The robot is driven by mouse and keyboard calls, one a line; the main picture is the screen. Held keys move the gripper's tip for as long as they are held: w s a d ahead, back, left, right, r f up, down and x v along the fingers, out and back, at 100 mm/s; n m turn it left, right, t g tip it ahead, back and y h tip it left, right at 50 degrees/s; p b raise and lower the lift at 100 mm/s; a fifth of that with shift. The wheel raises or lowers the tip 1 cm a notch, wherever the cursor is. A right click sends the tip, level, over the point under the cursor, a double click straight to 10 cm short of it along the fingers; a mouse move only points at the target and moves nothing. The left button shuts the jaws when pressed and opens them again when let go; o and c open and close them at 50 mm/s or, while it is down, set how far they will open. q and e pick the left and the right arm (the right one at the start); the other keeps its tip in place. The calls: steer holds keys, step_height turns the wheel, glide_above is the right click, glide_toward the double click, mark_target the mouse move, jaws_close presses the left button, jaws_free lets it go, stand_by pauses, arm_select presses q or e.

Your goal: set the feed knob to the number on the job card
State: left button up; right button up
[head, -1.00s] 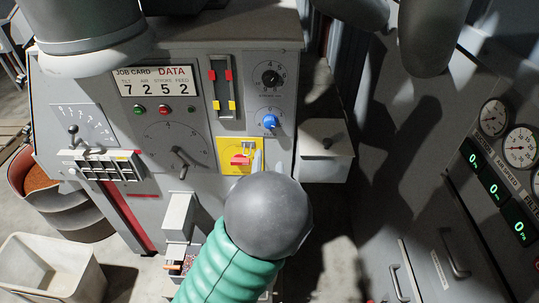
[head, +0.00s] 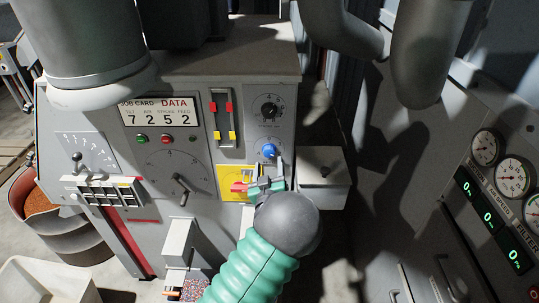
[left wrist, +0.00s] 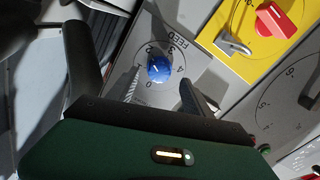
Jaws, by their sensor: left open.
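The job card (head: 158,111) on the grey machine shows 7 2 5 2, with 2 under FEED. The blue feed knob (head: 269,151) is on the panel's right side, below a black dial. In the left wrist view the knob (left wrist: 160,68) sits in a ring numbered 0 to 4, labelled FEED. I cannot tell its exact setting. My left gripper (head: 266,174) is open and empty just below the knob in the head view. In the left wrist view its fingers (left wrist: 160,88) lie either side of the knob, which looks just beyond the tips. My right gripper is not in view.
A yellow plate with a red switch (head: 238,186) is close left of my left gripper. A grey box (head: 322,170) juts out at its right. A black dial (head: 269,106) and a slider panel (head: 222,115) are above. A gauge cabinet (head: 450,200) stands at right.

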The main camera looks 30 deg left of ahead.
mark_target(269, 155)
arm_select(q)
steer(key=x, duration=0.4)
steer(key=shift+w+a+p, duration=0.15)
steer(key=shift+p, duration=0.15)
jaws_close()
steer(key=shift+f+b, duration=0.15)
steer(key=shift+b, duration=0.3)
steer(key=shift+m, duration=0.4)
jaws_free()
